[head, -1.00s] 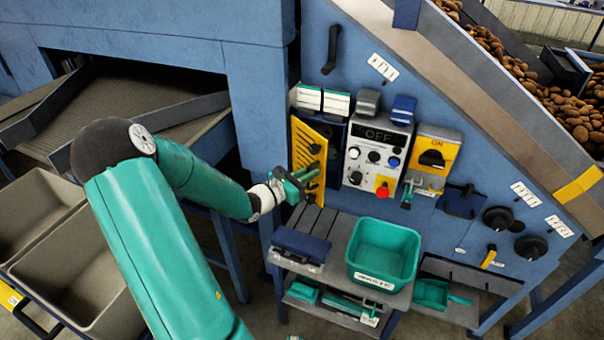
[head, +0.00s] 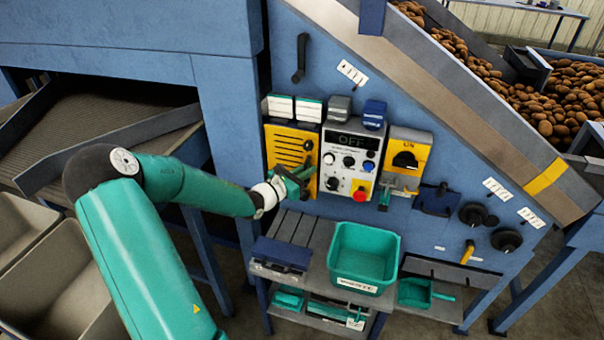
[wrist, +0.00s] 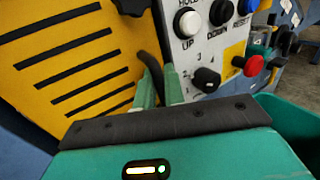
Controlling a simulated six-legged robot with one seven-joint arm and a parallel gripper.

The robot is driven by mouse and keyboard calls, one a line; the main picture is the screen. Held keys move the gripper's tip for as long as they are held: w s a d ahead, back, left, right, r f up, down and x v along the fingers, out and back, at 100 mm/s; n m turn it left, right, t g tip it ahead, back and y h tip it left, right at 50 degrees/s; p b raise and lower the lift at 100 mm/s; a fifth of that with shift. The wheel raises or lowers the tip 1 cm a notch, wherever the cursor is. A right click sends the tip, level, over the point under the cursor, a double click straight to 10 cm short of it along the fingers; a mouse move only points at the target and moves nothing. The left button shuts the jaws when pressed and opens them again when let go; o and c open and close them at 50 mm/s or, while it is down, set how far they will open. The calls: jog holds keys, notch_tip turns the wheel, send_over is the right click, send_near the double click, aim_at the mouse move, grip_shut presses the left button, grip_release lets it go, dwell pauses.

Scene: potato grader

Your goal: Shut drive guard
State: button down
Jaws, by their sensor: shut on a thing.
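The drive guard (head: 284,150) is a yellow slotted panel on the blue machine wall, left of the grey control box. It lies about flat across its opening, and no dark gap shows at its right side in the head view. I cannot tell whether it is fully flush or latched. My gripper (head: 304,174) is at the guard's lower right. In the wrist view, its green fingers (wrist: 161,88) are shut on the guard's dark bar handle (wrist: 149,68). A dark knob (wrist: 132,5) shows higher on the guard. The guard also fills the left of the wrist view (wrist: 60,50).
The control box (head: 343,137) with display OFF, buttons and a red stop button (head: 360,194) stands close right of my gripper. A yellow ON switch (head: 409,150) is beyond it.

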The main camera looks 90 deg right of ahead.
jog(key=shift+s, duration=0.15)
jog(key=c, duration=1.6)
grip_release()
jog(key=shift+d, duration=0.1)
jog(key=shift+w, duration=0.25)
jog(key=v, duration=1.3)
jog(key=shift+a, duration=0.35)
jog(key=shift+w, duration=0.15)
